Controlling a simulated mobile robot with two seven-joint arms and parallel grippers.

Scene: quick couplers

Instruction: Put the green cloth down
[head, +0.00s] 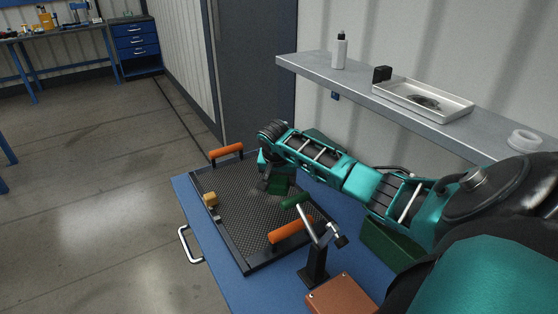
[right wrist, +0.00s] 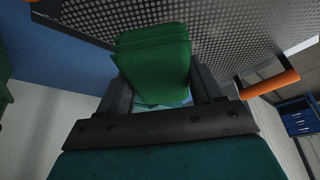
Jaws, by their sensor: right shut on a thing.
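The green cloth (head: 280,184) is a folded, layered pad. My right gripper (head: 268,182) is shut on it, over the perforated black tray (head: 238,225). In the right wrist view the cloth (right wrist: 152,55) stands out between the two dark fingers of the gripper (right wrist: 162,88), with the perforated surface behind it. I cannot tell whether the cloth touches the tray. My arm hides part of the tray's far right side. My left gripper is not in view.
The tray has orange handles (head: 227,151) and lies on a blue worktop (head: 216,283). A brass fitting (head: 210,199) sits on its left side. A black stand (head: 315,264), a brown block (head: 342,295) and a green bin (head: 388,244) are at the right. A shelf (head: 335,78) runs behind.

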